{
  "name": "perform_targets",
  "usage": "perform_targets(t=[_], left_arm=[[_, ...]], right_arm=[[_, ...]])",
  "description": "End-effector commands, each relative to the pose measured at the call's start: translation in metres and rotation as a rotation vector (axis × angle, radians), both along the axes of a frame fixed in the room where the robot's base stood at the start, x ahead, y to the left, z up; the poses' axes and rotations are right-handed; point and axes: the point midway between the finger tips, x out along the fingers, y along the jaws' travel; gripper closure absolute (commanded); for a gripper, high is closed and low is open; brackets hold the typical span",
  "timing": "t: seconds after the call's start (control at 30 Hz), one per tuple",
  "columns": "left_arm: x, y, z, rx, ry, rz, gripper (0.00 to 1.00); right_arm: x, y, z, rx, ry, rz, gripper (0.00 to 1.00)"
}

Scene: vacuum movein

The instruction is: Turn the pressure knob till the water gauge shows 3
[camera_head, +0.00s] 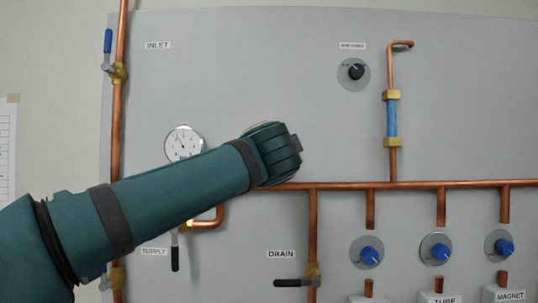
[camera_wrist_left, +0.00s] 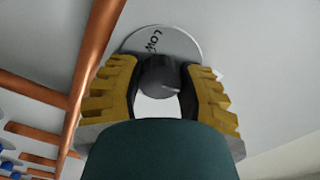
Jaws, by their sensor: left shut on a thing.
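The pressure knob (camera_wrist_left: 158,75) is a dark round knob on a pale dial plate (camera_wrist_left: 184,46) marked "LOW" in the left wrist view. My left gripper (camera_wrist_left: 161,70) has its yellow fingers on both sides of it and is shut on it. In the head view my left forearm and wrist hide the knob and nearly all of the fingers. The water gauge (camera_head: 184,141) is a round white dial left of my wrist, its lower right edge close to my arm. Its needle shows, but the numbers are too small to read. My right gripper is not in view.
Copper pipes (camera_head: 420,184) run across the panel (camera_head: 240,60), and one passes close beside the gripper. Another dark knob (camera_head: 356,72) is at upper right. Several blue knobs (camera_head: 370,255) are at lower right. A black-handled drain valve (camera_head: 290,283) is below.

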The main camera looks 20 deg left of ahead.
Motion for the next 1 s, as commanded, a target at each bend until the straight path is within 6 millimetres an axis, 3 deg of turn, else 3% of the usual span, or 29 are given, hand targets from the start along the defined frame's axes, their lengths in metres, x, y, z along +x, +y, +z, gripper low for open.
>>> perform_targets(t=[0.4, 1.0], left_arm=[[0.0001, -0.0002, 0.0, 0.225, 0.066, 0.0, 0.97], [0.0, -0.0001, -0.0004, 0.272, 0.079, 0.0, 0.97]], right_arm=[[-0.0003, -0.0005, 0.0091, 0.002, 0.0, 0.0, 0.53], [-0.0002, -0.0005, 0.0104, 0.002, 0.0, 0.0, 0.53]])
